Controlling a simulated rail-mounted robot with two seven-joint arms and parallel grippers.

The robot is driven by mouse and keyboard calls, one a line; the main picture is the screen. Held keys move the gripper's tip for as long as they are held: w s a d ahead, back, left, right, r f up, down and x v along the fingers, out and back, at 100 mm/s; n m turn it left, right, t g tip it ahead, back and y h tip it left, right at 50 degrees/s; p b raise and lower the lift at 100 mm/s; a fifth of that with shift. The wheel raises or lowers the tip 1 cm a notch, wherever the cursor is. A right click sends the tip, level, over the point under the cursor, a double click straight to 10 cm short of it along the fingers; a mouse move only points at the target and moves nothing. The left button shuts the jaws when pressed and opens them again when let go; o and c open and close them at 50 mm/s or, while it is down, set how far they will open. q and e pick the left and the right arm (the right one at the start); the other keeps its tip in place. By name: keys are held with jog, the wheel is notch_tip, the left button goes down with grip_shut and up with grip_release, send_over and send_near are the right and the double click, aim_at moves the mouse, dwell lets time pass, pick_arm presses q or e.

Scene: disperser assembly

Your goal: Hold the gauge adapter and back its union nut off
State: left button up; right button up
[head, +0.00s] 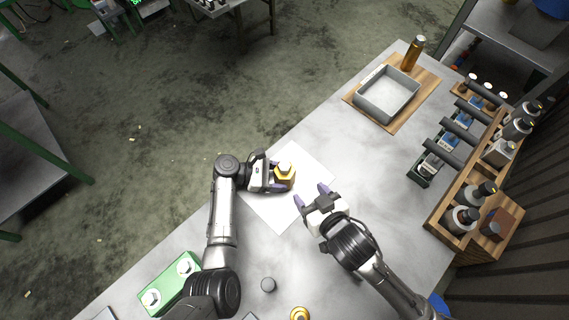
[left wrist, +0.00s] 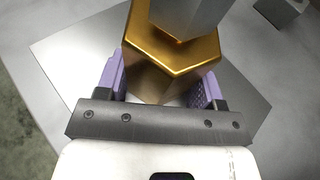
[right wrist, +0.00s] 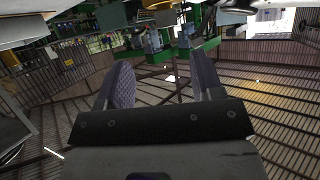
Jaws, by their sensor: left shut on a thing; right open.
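The gauge adapter (head: 284,182) is a brass, hex-sided part standing on a white sheet in the head view. In the left wrist view its brass hex body (left wrist: 160,72) sits between the purple fingers, with a grey hex piece (left wrist: 190,15) on top. I cannot tell for sure which part is the union nut. My left gripper (head: 279,177) is shut on the brass body from the left side. My right gripper (head: 312,194) is open and empty, to the right of the adapter and apart from it. The right wrist view shows its two purple fingers (right wrist: 160,85) spread with nothing between them.
The white sheet (head: 270,215) lies on the grey table. A grey tray (head: 388,112) on a wooden board and an amber bottle (head: 413,53) stand at the back. A wooden rack (head: 445,215) with bottles is at right.

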aim_at(286, 167)
jog(key=shift+n, duration=0.3)
jog(key=x, duration=0.4)
jog(key=r+x, duration=0.1)
jog(key=x, duration=0.3)
jog(key=a+x, duration=0.1)
jog(key=x, duration=0.4)
jog(key=shift+w+r, duration=0.1)
jog(key=shift+r, duration=0.15)
jog(key=shift+c, duration=0.2)
jog(key=shift+d+y, duration=0.1)
jog(key=shift+y, duration=0.2)
jog(key=c, duration=0.9)
